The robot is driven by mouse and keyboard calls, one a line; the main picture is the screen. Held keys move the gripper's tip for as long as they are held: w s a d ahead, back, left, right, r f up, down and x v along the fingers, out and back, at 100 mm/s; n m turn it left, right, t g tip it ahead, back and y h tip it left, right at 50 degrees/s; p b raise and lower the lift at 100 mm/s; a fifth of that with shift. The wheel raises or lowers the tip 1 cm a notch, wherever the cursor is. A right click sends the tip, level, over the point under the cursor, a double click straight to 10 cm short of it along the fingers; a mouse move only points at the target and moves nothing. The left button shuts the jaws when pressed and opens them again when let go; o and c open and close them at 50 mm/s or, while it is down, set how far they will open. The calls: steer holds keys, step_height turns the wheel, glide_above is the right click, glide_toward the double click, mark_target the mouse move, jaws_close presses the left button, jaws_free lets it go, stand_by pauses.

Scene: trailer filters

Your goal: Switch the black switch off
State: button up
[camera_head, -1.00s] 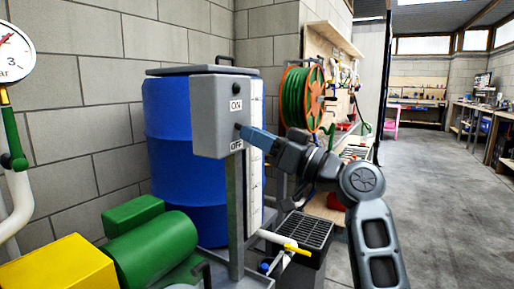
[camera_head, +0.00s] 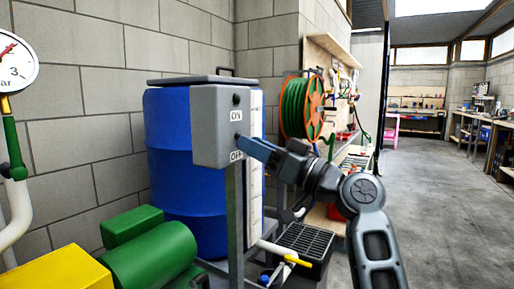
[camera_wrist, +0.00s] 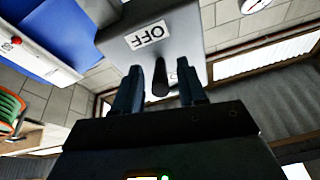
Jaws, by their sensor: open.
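The grey switch box (camera_head: 207,128) stands on a post in front of a blue barrel, with an ON label above an OFF label on its face. The black switch (camera_wrist: 160,80) is a short dark lever that shows in the wrist view between my two fingers. My gripper (camera_head: 242,141) is open at the box face, between the labels, and its blue fingers hide most of the switch in the head view. In the wrist view my gripper (camera_wrist: 161,75) has one finger on each side of the lever; I cannot tell whether they touch it. The OFF label (camera_wrist: 149,35) is clear there.
The blue barrel (camera_head: 183,190) is close behind the box. A green motor (camera_head: 150,255) and a yellow block (camera_head: 55,275) sit low at left, near a pressure gauge (camera_head: 12,62). A hose reel (camera_head: 300,107) hangs behind. The floor at right is clear.

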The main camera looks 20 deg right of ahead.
steer(key=v, duration=0.7)
steer(key=shift+s+d+f, duration=0.2)
steer(key=shift+s+d, duration=0.05)
